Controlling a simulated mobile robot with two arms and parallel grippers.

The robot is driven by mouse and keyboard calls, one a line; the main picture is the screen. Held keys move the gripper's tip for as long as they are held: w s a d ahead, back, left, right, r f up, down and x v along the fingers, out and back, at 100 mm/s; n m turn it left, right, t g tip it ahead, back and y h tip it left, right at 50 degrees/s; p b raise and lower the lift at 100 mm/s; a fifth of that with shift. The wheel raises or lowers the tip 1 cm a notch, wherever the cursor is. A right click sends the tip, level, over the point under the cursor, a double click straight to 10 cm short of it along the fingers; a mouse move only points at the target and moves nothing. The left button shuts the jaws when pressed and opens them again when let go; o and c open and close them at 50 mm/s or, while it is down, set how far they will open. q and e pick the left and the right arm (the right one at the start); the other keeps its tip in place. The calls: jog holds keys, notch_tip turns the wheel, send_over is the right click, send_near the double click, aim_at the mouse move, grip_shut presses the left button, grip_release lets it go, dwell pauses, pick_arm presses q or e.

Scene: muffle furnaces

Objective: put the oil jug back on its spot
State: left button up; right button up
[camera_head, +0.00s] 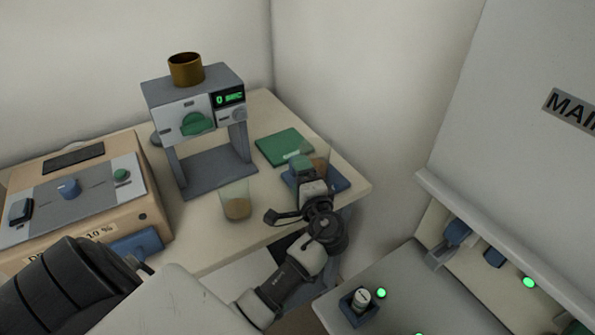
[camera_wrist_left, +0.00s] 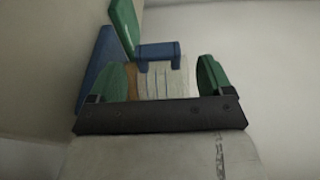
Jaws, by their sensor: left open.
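A clear jug with brown contents (camera_head: 320,166) stands by a blue mat (camera_head: 335,180) at the table's right end, partly hidden by my left gripper (camera_head: 303,167). The left gripper is open, with its green fingertips close to this jug. In the left wrist view, a pale, lined surface with a brown edge (camera_wrist_left: 163,82), probably the jug, shows between the spread fingers of the gripper (camera_wrist_left: 162,76). A blue bracket-like part (camera_wrist_left: 158,50) is above it. Whether the fingers touch the jug cannot be told. Another clear cup with brown contents (camera_head: 237,205) stands near the front edge.
A green mat (camera_head: 284,147) lies behind the gripper. A grey stand machine (camera_head: 215,170) with a display and brown pot (camera_head: 186,69) is left of it. A tan control box (camera_head: 80,200) fills the table's left. A lower grey surface (camera_head: 390,285) lies at right.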

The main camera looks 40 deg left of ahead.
pick_arm(q)
jog(key=b+v, duration=0.1)
jog(key=v, duration=0.8)
jog(key=shift+s+d, duration=0.2)
